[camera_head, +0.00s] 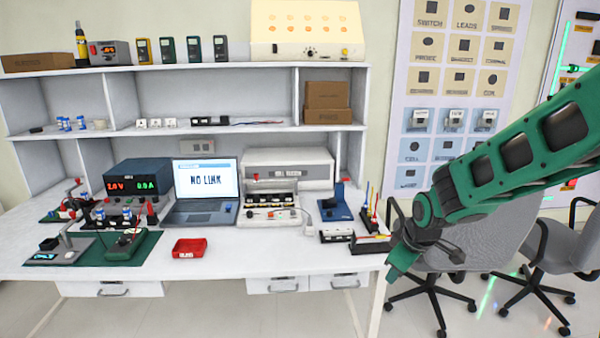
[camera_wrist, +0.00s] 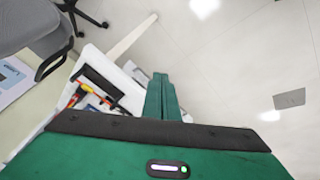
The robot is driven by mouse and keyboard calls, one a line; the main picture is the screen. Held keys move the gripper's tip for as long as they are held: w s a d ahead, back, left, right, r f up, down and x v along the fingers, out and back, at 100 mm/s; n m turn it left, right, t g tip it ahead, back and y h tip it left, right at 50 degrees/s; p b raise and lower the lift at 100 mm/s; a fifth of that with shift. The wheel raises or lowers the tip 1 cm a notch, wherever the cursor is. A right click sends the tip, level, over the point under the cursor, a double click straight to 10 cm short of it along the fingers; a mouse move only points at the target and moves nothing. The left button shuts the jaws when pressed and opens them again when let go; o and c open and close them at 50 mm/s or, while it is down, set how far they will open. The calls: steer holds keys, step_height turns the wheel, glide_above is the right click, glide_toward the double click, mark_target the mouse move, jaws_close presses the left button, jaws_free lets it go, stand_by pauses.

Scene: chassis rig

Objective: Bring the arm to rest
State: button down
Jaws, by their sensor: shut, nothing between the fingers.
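My green arm (camera_head: 500,165) reaches in from the right in the head view, bent at a dark joint. My gripper (camera_head: 395,268) hangs at its lower left end, just off the right front corner of the white workbench (camera_head: 240,262). In the wrist view the green fingers of my gripper (camera_wrist: 162,98) are together with nothing between them. Beyond them are the bench corner and bare floor. I cannot tell how far the fingertips are from the bench edge.
A black tray of tools (camera_head: 370,243) stands at the bench's right end, close to my gripper. Grey office chairs (camera_head: 562,250) stand on the right, behind and below my arm. The floor in front is clear.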

steer(key=s+d+r+m+g+h, duration=0.1)
steer(key=s+d+r+m, duration=0.25)
steer(key=s+d, duration=0.4)
steer(key=s+d+r+m+g, duration=0.1)
steer(key=s+d+m, duration=0.2)
steer(key=s, duration=0.5)
steer(key=s+d+r+m+g, duration=0.1)
steer(key=s+d+m, duration=0.2)
steer(key=s, duration=0.5)
steer(key=s+d+r+m+g, duration=0.1)
steer(key=s+d+m, duration=0.2)
steer(key=s+m, duration=0.2)
steer(key=s, duration=0.3)
steer(key=shift+s+d+r+m, duration=0.15)
steer(key=shift+d+r+m, duration=0.2)
